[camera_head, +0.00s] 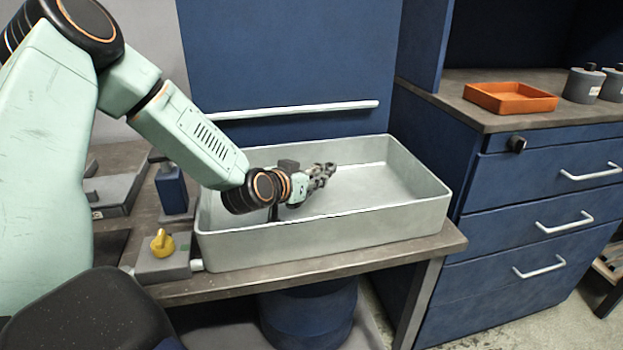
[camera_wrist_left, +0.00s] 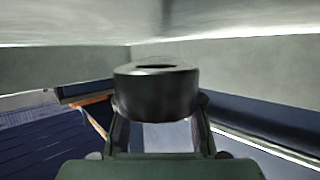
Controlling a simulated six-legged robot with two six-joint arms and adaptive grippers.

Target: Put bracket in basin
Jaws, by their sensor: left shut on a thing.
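The basin (camera_head: 330,226) is a pale grey rectangular tub on the workbench, with its open top facing up. Its walls also fill the upper part of the left wrist view (camera_wrist_left: 235,47). My left gripper (camera_head: 325,172) reaches over the basin's left side and appears inside its outline, near the middle. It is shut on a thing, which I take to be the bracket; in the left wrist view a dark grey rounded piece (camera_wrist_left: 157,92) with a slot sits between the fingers. In the head view the fingers largely hide it. My right gripper is not in view.
A block with a yellow knob (camera_head: 162,243) stands at the basin's front left corner, and a blue block (camera_head: 172,190) is behind it. A white rail (camera_head: 290,111) crosses the blue panel behind. An orange tray (camera_head: 510,97) and grey canisters (camera_head: 583,85) stand on the right cabinet.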

